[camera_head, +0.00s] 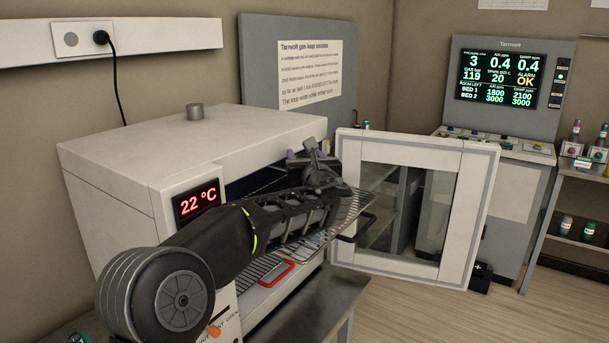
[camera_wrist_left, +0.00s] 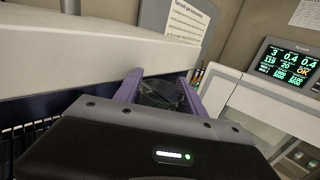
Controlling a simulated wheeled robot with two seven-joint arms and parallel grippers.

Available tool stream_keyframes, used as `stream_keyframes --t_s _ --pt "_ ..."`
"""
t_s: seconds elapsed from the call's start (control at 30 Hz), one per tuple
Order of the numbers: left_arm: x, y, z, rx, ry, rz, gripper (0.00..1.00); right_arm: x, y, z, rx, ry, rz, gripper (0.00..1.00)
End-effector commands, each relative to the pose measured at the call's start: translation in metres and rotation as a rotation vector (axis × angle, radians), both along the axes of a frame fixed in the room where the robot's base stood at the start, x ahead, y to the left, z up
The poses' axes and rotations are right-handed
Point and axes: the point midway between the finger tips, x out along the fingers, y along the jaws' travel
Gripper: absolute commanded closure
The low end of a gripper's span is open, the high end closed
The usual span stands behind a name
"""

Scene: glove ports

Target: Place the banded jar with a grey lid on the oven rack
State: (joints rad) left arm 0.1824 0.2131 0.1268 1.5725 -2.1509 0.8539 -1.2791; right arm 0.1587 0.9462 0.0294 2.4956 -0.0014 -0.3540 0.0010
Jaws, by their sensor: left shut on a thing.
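My left gripper (camera_head: 318,160) is in front of the open oven (camera_head: 140,150), above the wire oven rack (camera_head: 252,272). The rack sticks out of the oven and carries a red-outlined rectangle near its front left. In the left wrist view, the purple fingers (camera_wrist_left: 160,92) are shut on a dark, glassy thing (camera_wrist_left: 160,97), likely the jar. Its bands and grey lid cannot be made out. In the head view my arm and gripper hide most of this thing and the rack's middle. My right gripper is in neither view.
The oven door (camera_head: 465,215), with a glass pane, stands open to the right of the rack. A gas console (camera_head: 510,90) is behind it. A shelf (camera_head: 585,240) with small bottles stands at far right. A grey bench (camera_head: 318,300) lies below the rack.

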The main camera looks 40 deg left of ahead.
Motion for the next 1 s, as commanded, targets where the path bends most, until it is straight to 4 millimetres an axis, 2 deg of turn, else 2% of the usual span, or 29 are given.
stream_keyframes --t_s 0.17,0.47,0.87,0.9,1.0 --pt "0.000 0.000 -0.004 0.001 0.001 0.000 1.00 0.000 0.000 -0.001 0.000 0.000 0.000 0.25" --pt "0.000 0.001 -0.043 0.001 0.001 0.001 1.00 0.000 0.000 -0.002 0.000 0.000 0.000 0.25" --pt "0.000 0.000 -0.048 0.001 -0.001 -0.001 1.00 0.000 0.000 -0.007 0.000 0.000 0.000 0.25" --pt "0.000 0.000 -0.047 0.000 0.000 -0.001 0.50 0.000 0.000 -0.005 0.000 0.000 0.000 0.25" --pt "0.000 0.000 -0.047 0.001 0.001 -0.001 0.42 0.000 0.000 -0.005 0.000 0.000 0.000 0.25"
